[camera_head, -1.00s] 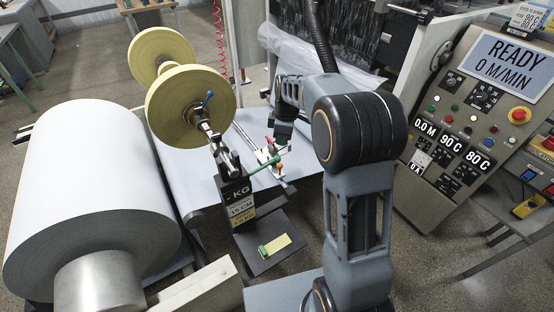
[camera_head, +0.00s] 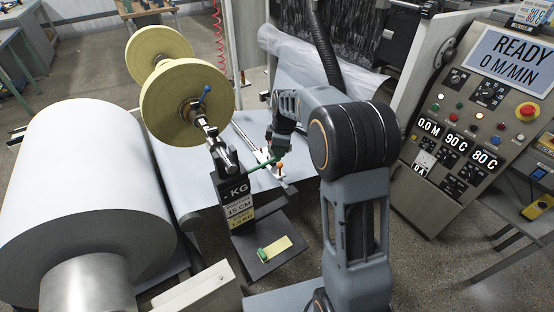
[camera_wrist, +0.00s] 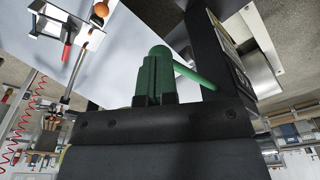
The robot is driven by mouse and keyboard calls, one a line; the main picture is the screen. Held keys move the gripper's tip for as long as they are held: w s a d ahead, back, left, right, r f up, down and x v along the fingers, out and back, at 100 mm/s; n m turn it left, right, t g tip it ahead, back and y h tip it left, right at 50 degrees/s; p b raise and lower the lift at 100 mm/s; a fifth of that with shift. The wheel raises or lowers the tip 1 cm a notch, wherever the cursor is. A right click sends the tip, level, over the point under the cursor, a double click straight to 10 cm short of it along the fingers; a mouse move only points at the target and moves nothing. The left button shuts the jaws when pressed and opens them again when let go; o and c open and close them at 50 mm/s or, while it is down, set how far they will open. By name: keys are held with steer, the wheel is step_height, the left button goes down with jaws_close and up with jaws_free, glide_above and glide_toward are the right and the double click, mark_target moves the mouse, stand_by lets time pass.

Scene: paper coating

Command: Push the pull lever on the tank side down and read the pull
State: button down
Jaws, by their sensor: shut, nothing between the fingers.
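The pull lever, a green rod (camera_head: 262,163) with a round end, sticks out to the right from a dark box (camera_head: 228,190) marked KG. My gripper (camera_head: 276,148) is shut and empty at the lever's outer end. In the wrist view my green fingers (camera_wrist: 157,80) are together. The lever's rod (camera_wrist: 195,77) and round end (camera_wrist: 158,51) show just past them, close or touching; I cannot tell which.
The large white paper roll (camera_head: 85,190) lies at left, and a yellow-flanged spool (camera_head: 185,100) stands behind the box. A small plate with a green-ended yellow strip (camera_head: 272,249) lies in front. The control panel (camera_head: 470,130) at right reads READY, 0 M/MIN.

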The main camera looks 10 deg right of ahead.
mark_target(280, 159)
steer(key=shift+f, duration=0.1)
steer(key=shift+f+b, duration=1.4)
steer(key=shift+f, duration=0.65)
steer(key=shift+r, duration=0.15)
steer(key=shift+s+d, duration=0.1)
steer(key=d, duration=0.1)
steer(key=s+d+r, duration=0.1)
steer(key=shift+d+p, duration=0.3)
steer(key=shift+p, duration=0.05)
step_height(280, 159, up, 14)
steer(key=d+p, duration=0.1)
steer(key=shift+s+d, duration=0.15)
steer(key=shift+s, duration=0.1)
